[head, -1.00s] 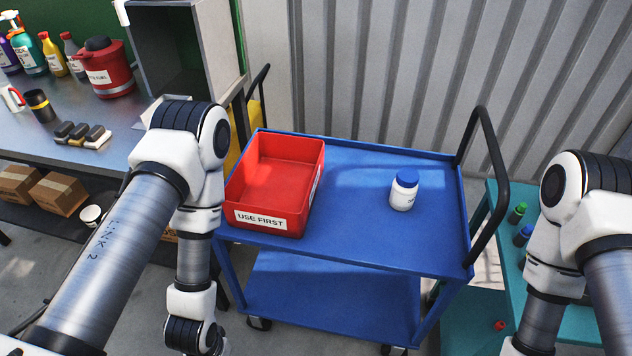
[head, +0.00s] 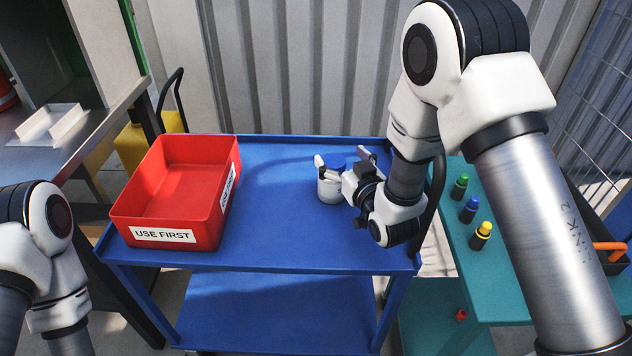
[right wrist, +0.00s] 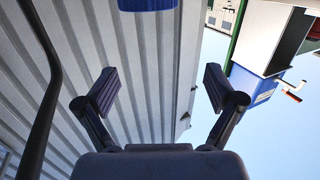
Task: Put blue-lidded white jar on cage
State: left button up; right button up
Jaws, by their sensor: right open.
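The white jar with a blue lid (head: 329,190) stands upright on the blue cart's top. My right gripper (head: 344,162) is at the jar with its fingers apart, one near the lid's left side and one to its right; I cannot tell if they touch it. In the right wrist view both fingers (right wrist: 160,90) are spread, and a blue edge, probably the lid (right wrist: 148,4), shows at the top. A wire mesh panel, perhaps the cage (head: 598,95), stands at the far right, partly hidden by my right arm. My left gripper is out of view.
A red bin labelled USE FIRST (head: 122,212) sits on the left of the blue cart (head: 270,245). A teal table (head: 450,225) at right holds green, blue and yellow-capped bottles. A black cart handle (head: 437,190) rises beside my right arm.

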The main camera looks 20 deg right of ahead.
aim_at(334, 160)
jog(key=shift+t, duration=0.4)
jog(key=f, duration=0.4)
jog(key=w+f, duration=0.1)
jog(key=f, duration=0.1)
jog(key=shift+d, duration=0.4)
jog(key=w, duration=0.5)
jog(key=shift+w+a, duration=0.15)
jog(key=shift+a, duration=0.05)
jog(key=shift+r, duration=0.1)
jog(key=c, duration=0.4)
grip_shut()
